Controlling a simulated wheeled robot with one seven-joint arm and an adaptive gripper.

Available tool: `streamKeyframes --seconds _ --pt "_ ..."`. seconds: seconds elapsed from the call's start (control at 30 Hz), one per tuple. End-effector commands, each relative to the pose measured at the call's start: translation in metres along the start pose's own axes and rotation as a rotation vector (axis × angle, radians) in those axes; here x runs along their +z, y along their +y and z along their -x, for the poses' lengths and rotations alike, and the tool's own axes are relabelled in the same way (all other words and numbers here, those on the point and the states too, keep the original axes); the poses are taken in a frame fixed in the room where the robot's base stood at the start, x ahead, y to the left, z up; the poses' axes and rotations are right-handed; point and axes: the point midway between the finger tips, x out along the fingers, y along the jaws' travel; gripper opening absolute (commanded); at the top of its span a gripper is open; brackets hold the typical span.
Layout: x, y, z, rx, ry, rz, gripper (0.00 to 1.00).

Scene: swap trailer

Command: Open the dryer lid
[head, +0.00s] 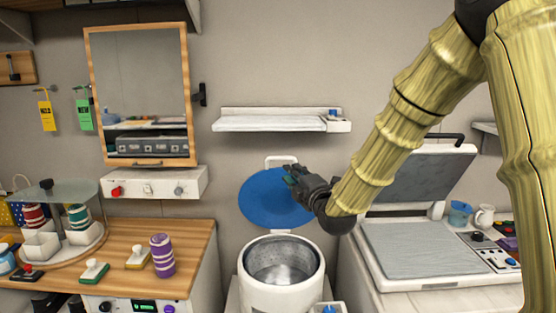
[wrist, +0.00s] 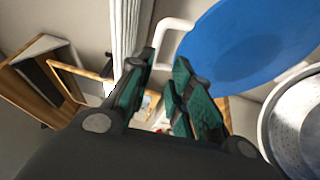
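The dryer (head: 281,296) is a white round tub with a metal drum (head: 284,262) inside. Its blue lid (head: 262,200) stands raised at the back, leaving the drum uncovered. A white handle (head: 281,160) shows at the lid's top edge. My gripper (head: 288,178) is in front of the lid's upper right part. In the wrist view, my gripper (wrist: 165,68) has its green-padded fingers apart, with nothing clearly held between them. The white handle (wrist: 172,24) shows just beyond the fingertips, and the lid (wrist: 255,40) is to the right. I cannot tell whether a finger touches the lid.
A press with a raised grey plate (head: 418,172) stands on the right. A white wall shelf (head: 270,122) hangs above the lid. On the left, a wooden counter (head: 200,238) holds stamps and a purple spool (head: 162,256). A mirror (head: 140,90) hangs above a white control box (head: 155,183).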

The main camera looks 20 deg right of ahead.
Motion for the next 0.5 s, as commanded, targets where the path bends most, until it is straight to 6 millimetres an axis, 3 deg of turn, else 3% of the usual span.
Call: streamKeyframes --seconds 0.23,0.5 --pt "0.006 0.008 -0.017 0.013 -0.005 0.014 0.21" --pt "0.005 0.009 -0.061 0.011 -0.004 0.013 0.21"
